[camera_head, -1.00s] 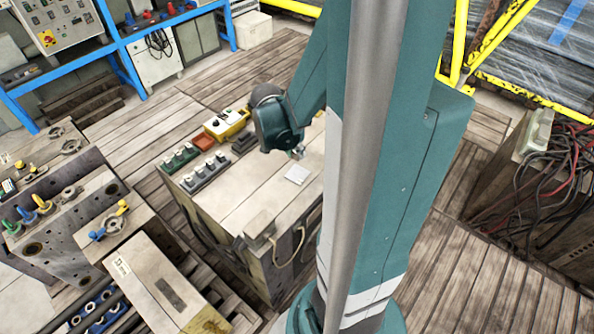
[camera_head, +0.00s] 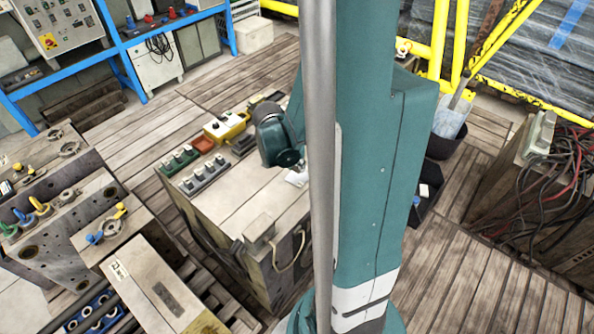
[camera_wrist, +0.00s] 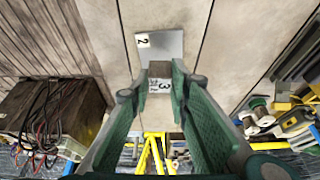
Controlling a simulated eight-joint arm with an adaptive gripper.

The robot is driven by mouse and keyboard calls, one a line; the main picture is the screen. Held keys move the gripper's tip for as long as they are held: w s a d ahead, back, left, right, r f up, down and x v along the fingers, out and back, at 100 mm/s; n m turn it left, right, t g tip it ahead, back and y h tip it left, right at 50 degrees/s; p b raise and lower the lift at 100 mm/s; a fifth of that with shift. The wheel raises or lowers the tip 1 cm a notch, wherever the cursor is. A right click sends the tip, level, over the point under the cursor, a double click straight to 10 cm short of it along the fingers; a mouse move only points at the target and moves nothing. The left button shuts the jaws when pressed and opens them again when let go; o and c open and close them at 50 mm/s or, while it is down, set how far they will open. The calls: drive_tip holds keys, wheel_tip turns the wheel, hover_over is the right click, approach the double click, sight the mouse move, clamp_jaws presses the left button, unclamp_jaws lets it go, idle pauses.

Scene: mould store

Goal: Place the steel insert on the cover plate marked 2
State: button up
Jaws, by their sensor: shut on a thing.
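The cover plate marked 2 (camera_wrist: 170,44) is a flat grey sheet with a white label, lying on a pale top surface in the wrist view. A small part of a pale plate (camera_head: 296,179) shows beside my wrist in the head view. My gripper (camera_wrist: 161,76) is shut on a small grey block, the steel insert (camera_wrist: 159,69), which has a label reading 3 on its near face. In the wrist view the insert overlaps the plate's near edge; I cannot tell whether they touch. My fingertips are hidden in the head view.
Mould blocks (camera_head: 57,226) stand further left. A cable-strewn crate (camera_head: 545,185) stands at right. The cabinet top's front is mostly clear.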

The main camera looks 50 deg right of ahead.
sight(295, 167)
drive_tip(key=shift+f+b, duration=0.6)
drive_tip(key=shift+f, duration=1.25)
drive_tip(key=shift+f, duration=0.2)
drive_tip(key=o, duration=1)
drive_tip(key=shift+r, duration=0.25)
drive_tip(key=shift+p+v, duration=1.8)
drive_tip(key=shift+v, duration=4.15)
